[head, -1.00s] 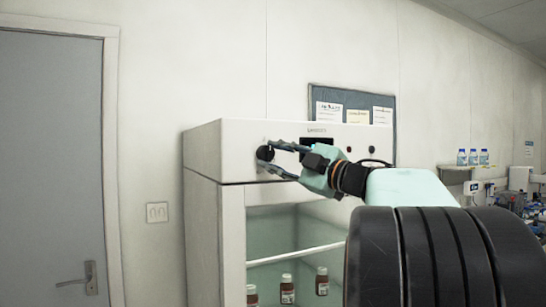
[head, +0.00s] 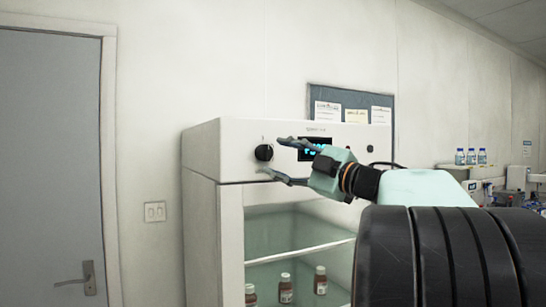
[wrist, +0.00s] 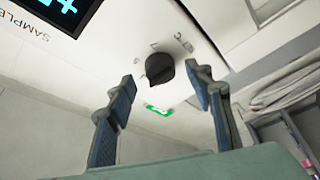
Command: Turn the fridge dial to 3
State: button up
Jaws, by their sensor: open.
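The black round dial (head: 263,153) is on the left of the fridge's white top panel. The wrist view shows the dial (wrist: 160,69) between and beyond my two fingertips, with small printed marks around it, too small and tilted to read surely. Its pointer setting cannot be told. My gripper (head: 270,157) is open and empty, fingers spread above and below the dial in the head view. In the wrist view my gripper (wrist: 160,76) has a visible gap between each fingertip and the dial. The fridge (head: 213,235) has a lit display (head: 316,146) right of the dial.
Brown bottles (head: 286,288) stand on a shelf behind the fridge's glass front. A notice board (head: 323,95) hangs behind.

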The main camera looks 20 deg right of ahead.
jog(key=v, duration=0.9)
jog(key=shift+s, duration=0.15)
jog(key=shift+r, duration=0.1)
